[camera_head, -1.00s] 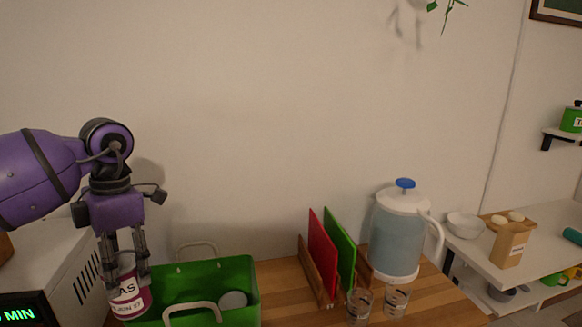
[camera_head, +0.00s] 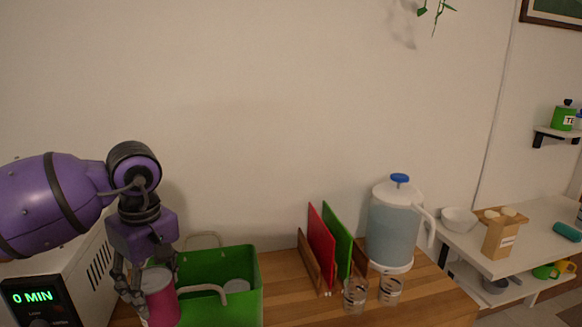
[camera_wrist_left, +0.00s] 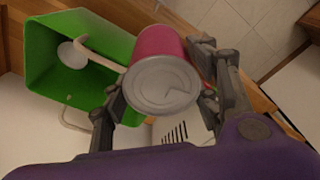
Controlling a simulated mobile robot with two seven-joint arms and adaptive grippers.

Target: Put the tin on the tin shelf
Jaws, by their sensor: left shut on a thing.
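A magenta tin (camera_head: 161,299) with a pale metal end is held in my left gripper (camera_head: 148,284), low at the left of the head view. In the left wrist view the tin (camera_wrist_left: 162,82) sits between the two fingers of my left gripper (camera_wrist_left: 160,100), its round metal end facing the camera. The tin is in front of the left part of a green basket (camera_head: 247,301). A shelf on the right wall (camera_head: 556,132) bears a green tin (camera_head: 563,118) with a partly readable label. I cannot tell if it is the tin shelf. My right gripper is not in view.
A microwave (camera_head: 75,290) stands left of the basket.

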